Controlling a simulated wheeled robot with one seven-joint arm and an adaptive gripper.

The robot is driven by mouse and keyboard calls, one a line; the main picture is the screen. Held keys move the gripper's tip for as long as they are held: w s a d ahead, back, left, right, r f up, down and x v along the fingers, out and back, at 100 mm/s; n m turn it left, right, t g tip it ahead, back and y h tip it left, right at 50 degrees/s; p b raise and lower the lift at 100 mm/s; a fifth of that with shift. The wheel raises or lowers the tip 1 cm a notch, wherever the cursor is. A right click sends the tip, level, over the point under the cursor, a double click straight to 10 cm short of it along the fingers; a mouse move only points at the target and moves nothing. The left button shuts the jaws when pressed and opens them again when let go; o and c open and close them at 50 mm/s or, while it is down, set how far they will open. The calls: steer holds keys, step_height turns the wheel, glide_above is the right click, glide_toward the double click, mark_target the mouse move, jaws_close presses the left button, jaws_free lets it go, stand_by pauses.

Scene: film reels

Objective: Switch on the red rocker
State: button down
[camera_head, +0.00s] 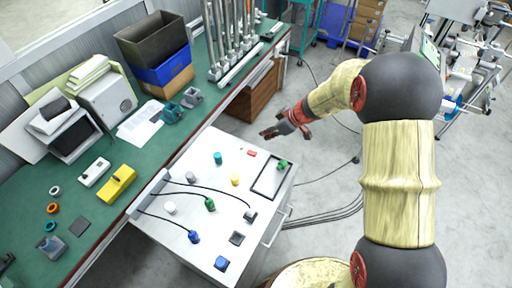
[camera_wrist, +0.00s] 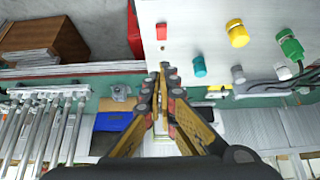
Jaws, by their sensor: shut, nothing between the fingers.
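The red rocker (camera_head: 251,153) is a small red piece on the white top of the control cabinet (camera_head: 190,245), near its far edge. It also shows in the wrist view (camera_wrist: 161,31), ahead of my fingertips. My gripper (camera_head: 266,133) is shut and empty, and appears raised near the cabinet's far edge, just beyond the rocker in the head view. In the wrist view its fingertips (camera_wrist: 165,70) meet and point toward the panel, with a visible gap to the rocker. Whether the rocker is on or off cannot be told.
Cables loop over the panel's front half. A green workbench (camera_head: 140,180) with bins and tools runs along the left.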

steer(key=shift+f, duration=0.1)
glide_above(250, 150)
steer(key=s+d, duration=0.2)
step_height(250, 150, down, 8)
steer(key=shift+d+r+p, duration=0.1)
steer(key=shift+r+p, duration=0.15)
steer(key=shift+p, duration=0.2)
step_height(250, 150, down, 3)
steer(key=shift+w+f, duration=0.1)
steer(key=shift+f, duration=0.05)
steer(key=shift+d+f, duration=0.15)
steer(key=shift+f, duration=0.45)
steer(key=shift+f, duration=0.1)
steer(key=shift+f+b, duration=0.1)
steer(key=shift+b, duration=0.6)
